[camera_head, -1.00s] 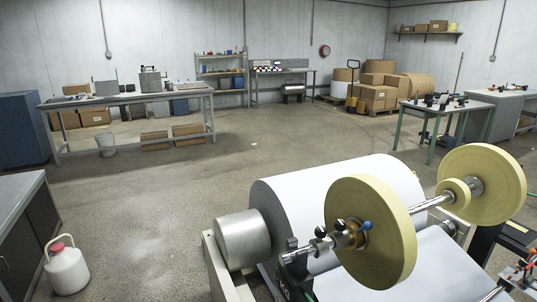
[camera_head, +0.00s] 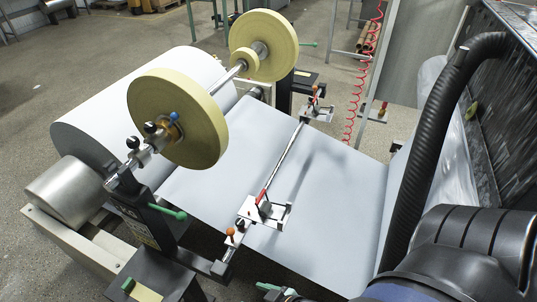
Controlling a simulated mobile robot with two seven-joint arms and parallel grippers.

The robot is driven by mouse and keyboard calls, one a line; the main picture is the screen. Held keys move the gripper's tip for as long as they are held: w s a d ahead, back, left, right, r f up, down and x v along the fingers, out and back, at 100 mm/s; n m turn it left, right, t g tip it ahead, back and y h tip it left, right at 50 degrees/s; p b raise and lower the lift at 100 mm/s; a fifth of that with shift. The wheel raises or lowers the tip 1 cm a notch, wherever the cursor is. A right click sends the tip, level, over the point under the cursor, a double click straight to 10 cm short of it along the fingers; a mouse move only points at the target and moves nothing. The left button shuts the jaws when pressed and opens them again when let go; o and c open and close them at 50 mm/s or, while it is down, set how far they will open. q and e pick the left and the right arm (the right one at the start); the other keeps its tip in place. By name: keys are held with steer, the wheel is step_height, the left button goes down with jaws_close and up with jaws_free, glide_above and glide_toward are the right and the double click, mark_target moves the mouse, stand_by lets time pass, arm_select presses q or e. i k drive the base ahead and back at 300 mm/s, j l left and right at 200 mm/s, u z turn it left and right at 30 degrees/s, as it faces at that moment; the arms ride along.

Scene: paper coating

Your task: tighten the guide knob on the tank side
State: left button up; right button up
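A rod with guide fittings crosses above the white paper web (camera_head: 335,200). The near guide (camera_head: 277,213) is a metal plate with a red lever, and an orange knob (camera_head: 231,232) stands beside it near the rod's end. The far guide (camera_head: 318,112) has another orange-topped knob (camera_head: 316,89). A red-topped knob (camera_head: 383,105) sits on a small bracket further right. I cannot tell which knob is on the tank side, or whether any is tight.
A large white paper roll (camera_head: 140,100) and yellowish tape rolls (camera_head: 178,118) on a shaft stand at left. A black ribbed hose (camera_head: 432,130) rises at right beside a dark streaked panel (camera_head: 510,85). Green handles (camera_head: 166,212) stick out from the frame. Open floor lies at upper left.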

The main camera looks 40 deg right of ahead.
mark_target(240, 223)
steer(key=z, duration=1.1)
